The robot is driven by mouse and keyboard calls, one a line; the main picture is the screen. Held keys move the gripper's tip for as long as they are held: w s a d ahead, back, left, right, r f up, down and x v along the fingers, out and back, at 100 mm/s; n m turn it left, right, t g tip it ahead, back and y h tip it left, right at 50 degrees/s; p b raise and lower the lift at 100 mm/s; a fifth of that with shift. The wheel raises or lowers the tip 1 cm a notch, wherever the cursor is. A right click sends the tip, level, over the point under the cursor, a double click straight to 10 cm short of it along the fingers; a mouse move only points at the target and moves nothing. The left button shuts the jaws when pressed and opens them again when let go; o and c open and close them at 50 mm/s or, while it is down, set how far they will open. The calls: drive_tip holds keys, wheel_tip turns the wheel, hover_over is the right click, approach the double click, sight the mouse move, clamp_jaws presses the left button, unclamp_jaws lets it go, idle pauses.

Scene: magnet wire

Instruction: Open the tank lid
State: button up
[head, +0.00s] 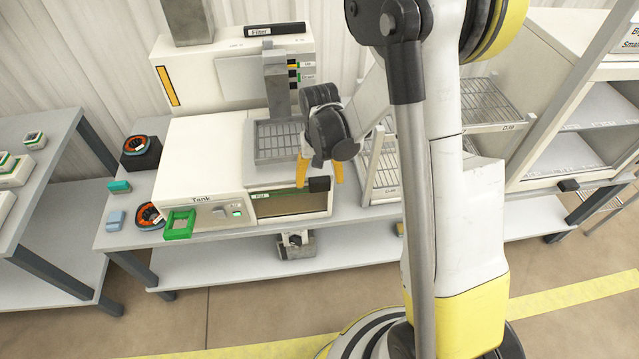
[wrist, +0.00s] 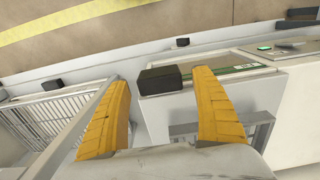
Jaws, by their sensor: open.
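The white tank (head: 200,160) stands on the grey table, with its label on the front. Its lid (head: 290,204) is a dark framed panel at the front right and looks closed. It also shows in the wrist view (wrist: 232,66). A black block-shaped handle (head: 319,184) sits at the lid's right end. My gripper (head: 320,183) is open and empty, pointing down at the handle. I cannot tell whether a finger touches it.
A wire rack (head: 384,160) stands right beside the tank, close to my gripper. A grey basket (head: 278,140) is on the tank behind the lid. A green tray (head: 180,224) and wire spools (head: 141,152) are at the left. Shelving (head: 580,110) stands at the right.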

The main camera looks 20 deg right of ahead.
drive_tip(key=shift+f, duration=0.3)
drive_tip(key=c, duration=1.4)
drive_tip(key=w+a, duration=0.1)
drive_tip(key=a, duration=0.5)
drive_tip(key=w+a, duration=0.2)
drive_tip(key=a, duration=0.5)
drive_tip(key=w+a+b, duration=0.1)
drive_tip(key=w+a, duration=0.1)
drive_tip(key=a, duration=0.4)
drive_tip(key=shift+a, duration=0.3)
drive_tip(key=o, duration=1.4)
